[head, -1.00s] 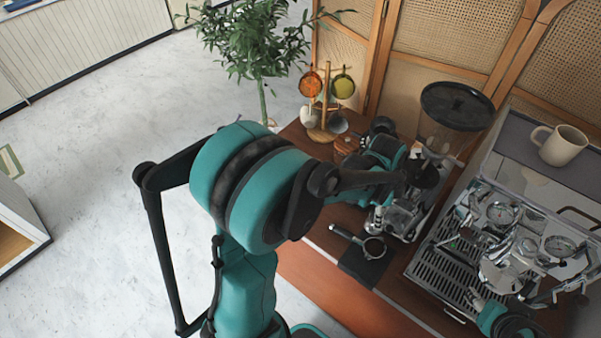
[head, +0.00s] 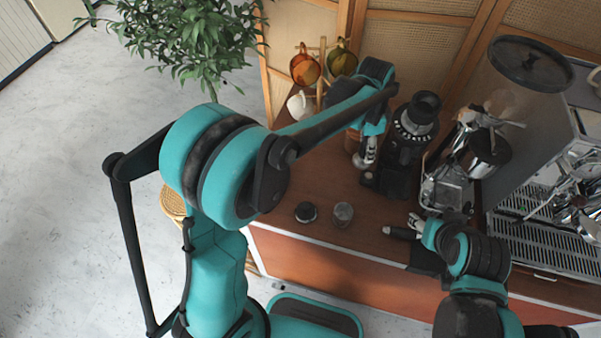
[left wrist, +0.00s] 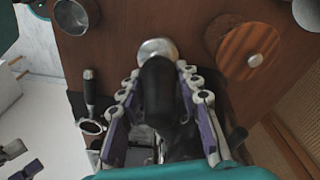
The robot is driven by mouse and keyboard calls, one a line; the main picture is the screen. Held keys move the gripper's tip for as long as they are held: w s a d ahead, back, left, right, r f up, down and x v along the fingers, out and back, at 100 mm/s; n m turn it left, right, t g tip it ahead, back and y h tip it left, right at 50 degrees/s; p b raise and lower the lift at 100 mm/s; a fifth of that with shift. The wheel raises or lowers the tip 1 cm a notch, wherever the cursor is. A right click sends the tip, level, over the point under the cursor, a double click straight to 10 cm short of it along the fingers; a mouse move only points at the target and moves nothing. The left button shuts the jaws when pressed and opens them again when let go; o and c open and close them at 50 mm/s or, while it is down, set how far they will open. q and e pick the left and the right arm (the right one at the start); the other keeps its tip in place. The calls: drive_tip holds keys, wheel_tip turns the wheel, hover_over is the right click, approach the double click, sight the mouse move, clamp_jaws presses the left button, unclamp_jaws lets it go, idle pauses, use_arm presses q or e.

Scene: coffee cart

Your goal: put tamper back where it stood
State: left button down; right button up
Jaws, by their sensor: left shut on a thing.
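The tamper has a black handle (left wrist: 158,92) and a round silver base (left wrist: 157,49). My left gripper (left wrist: 160,78) is shut on the handle, with the base pointing away from the wrist toward the wooden counter. In the head view my left gripper (head: 372,122) is at the back of the counter, left of the black grinder (head: 402,150). A silver part, likely the tamper, shows below it (head: 366,153). I cannot tell whether the base touches the counter. My right gripper (head: 428,232) is by the portafilter handle (head: 399,232); its fingers are too small to read.
A small black round item (head: 306,212) and a small clear or metal cup (head: 343,214) stand near the front edge. Cups hang at the back left (head: 305,67). A round wooden lid with a knob (left wrist: 240,45) is close to the tamper. The espresso machine (head: 535,225) fills the right.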

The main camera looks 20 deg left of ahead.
use_arm(q)
drive_tip(key=a+f+b, duration=0.1)
drive_tip(key=a+f, duration=0.2)
drive_tip(key=a, duration=0.1)
drive_tip(key=s+a+f+b, duration=0.1)
drive_tip(key=a+f, duration=0.2)
drive_tip(key=f, duration=0.1)
drive_tip(key=s+a+f+b, duration=0.1)
drive_tip(key=a+f+b, duration=0.1)
drive_tip(key=a+f, duration=0.2)
drive_tip(key=shift+s+a+f, duration=0.1)
drive_tip(key=shift+a, duration=0.2)
drive_tip(key=c, duration=1.1)
unclamp_jaws()
drive_tip(key=shift+o, duration=0.2)
